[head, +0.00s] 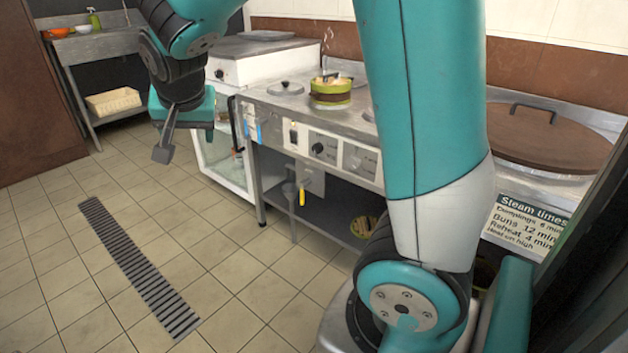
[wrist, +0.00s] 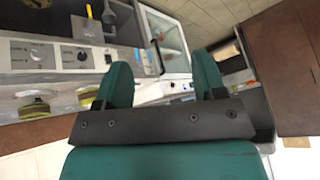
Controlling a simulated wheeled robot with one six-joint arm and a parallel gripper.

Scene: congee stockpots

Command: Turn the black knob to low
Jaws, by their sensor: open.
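The black knob (head: 319,149) sits on a pale plate on the front panel of the steel counter, right of a dark switch (head: 294,133). Its pointer setting is too small to read. The knob also shows in the wrist view (wrist: 82,57), left of the fingers, with the panel upside down. My gripper (head: 164,150) hangs over the floor at the left in the head view, well apart from the knob. In the wrist view my gripper (wrist: 162,82) has its two fingers spread with nothing between them.
A green-banded pot (head: 330,92) stands on the counter. A yellow-handled part (head: 302,197) hangs below the panel. A white appliance with its own knob (head: 219,74) stands behind. A steam times sign (head: 528,220) is at right. The tiled floor at left is clear.

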